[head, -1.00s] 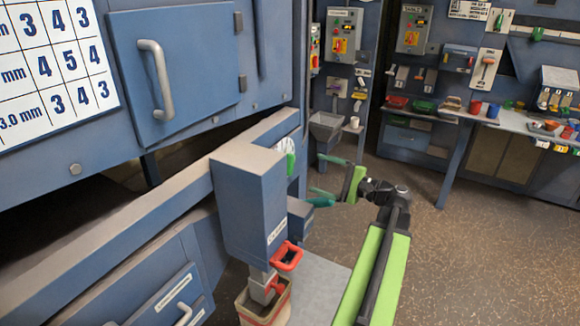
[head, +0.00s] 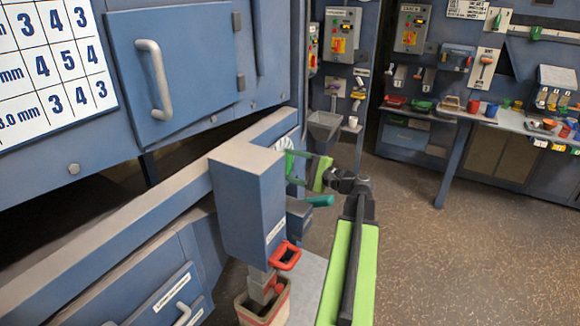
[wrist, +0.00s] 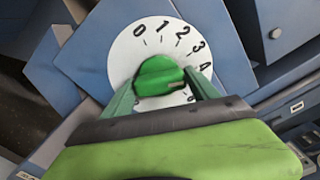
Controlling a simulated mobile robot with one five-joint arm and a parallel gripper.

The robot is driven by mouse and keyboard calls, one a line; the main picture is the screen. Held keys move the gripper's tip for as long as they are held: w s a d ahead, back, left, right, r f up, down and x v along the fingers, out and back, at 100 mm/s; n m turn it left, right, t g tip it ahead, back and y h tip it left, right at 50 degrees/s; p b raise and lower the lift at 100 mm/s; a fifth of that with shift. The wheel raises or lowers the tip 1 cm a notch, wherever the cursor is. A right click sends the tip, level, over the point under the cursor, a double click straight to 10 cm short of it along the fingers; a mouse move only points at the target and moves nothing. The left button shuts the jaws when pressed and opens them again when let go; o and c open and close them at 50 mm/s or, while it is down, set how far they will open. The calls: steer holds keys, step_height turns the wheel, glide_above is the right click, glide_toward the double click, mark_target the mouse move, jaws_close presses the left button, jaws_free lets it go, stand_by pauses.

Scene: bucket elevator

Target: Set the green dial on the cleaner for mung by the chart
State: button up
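The green dial knob (wrist: 158,76) sits on a round white scale (wrist: 122,52) in the wrist view. The scale shows 0, 1, 2, 3 and 4; later marks are partly covered. A pale mark on the knob points right and down, past the 4. My gripper (wrist: 160,82) has one finger on each side of the knob; I cannot tell whether they touch it. In the head view my gripper (head: 298,168) is at the dial (head: 285,144), mostly hidden there. The chart (head: 55,60) at upper left shows rows 3 4 3, 4 5 4 and, at 3.0 mm, 3 4 3; its headings are outside the picture.
A blue-grey box (head: 245,205) stands close left of my gripper, with a red handle (head: 286,257) below. The floor (head: 430,260) to the right is clear. A bench (head: 490,118) stands at the back right.

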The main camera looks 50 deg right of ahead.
steer(key=c, duration=0.9)
steer(key=n, duration=0.5)
steer(key=o, duration=1.4)
steer(key=shift+s, duration=0.1)
steer(key=v, duration=1.7)
steer(key=shift+s, duration=0.2)
steer(key=shift+f, duration=0.1)
